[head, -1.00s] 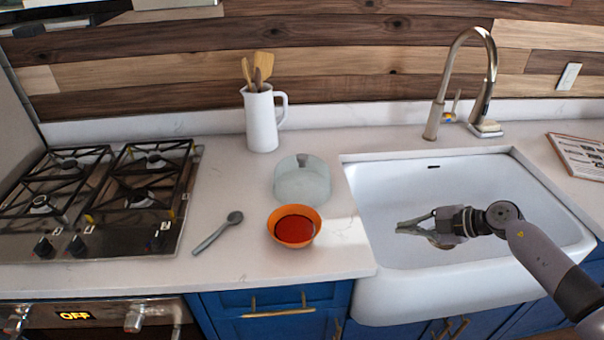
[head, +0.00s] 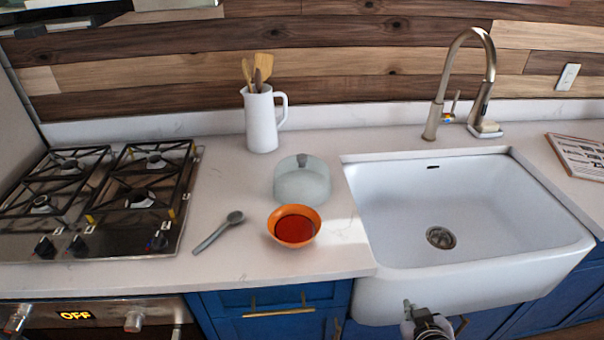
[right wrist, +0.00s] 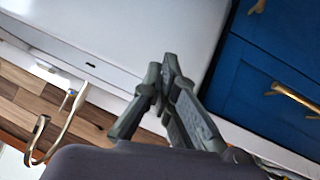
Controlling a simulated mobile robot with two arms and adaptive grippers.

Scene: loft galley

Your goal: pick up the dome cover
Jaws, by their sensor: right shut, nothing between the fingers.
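The dome cover (head: 302,181) is a translucent, pale grey-green dome with a dark knob on top. It sits on the counter between the white pitcher and the orange bowl, left of the sink. My right gripper (head: 408,304) is low at the bottom of the head view, in front of the sink's front wall and well apart from the dome. In the right wrist view its fingers (right wrist: 166,75) are shut and empty. The dome is not visible in the right wrist view. My left gripper is not in view.
An orange bowl (head: 294,226) with red contents stands just in front of the dome. A white pitcher (head: 261,122) with utensils stands behind it. A grey spoon (head: 217,232) lies left, beside the gas stove (head: 100,200). The sink (head: 470,205) is empty.

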